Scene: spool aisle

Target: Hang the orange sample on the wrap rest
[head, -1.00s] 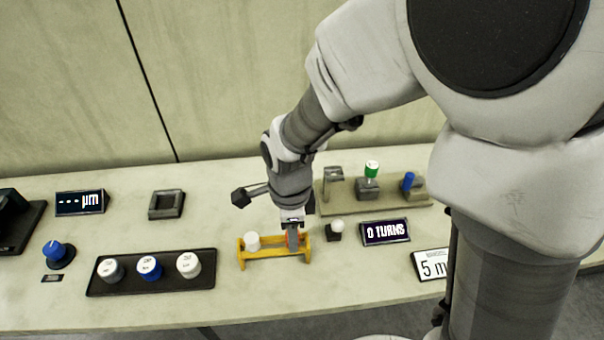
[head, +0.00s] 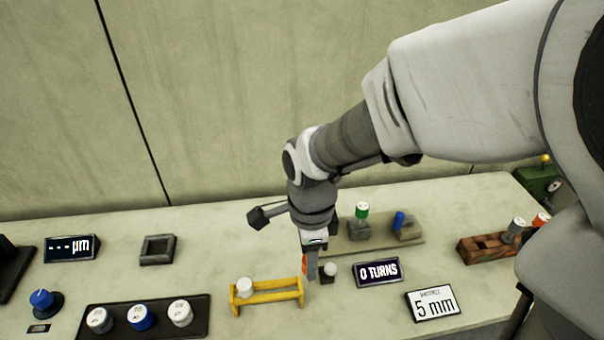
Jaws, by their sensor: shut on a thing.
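My gripper (head: 311,270) points down near the right end of the yellow rack (head: 268,297). It is shut on the orange sample (head: 304,265), of which only a small orange part shows beside the fingers. The sample appears above or just behind the rack's right end; the exact gap is hard to tell. A white-topped piece (head: 244,286) sits at the rack's left end. Behind my gripper is a beige base (head: 385,247) with a green-topped post (head: 362,212) and a blue peg (head: 399,221); my arm hides its left part. I cannot tell which thing is the wrap rest.
A small dark block with a white knob (head: 330,270) stands close to my gripper. A "0 TURNS" display (head: 378,271) and a "5 mm" sign (head: 433,303) are to the right. A black tray (head: 205,302) holds several capped pieces. A wooden block (head: 482,250) stands far right.

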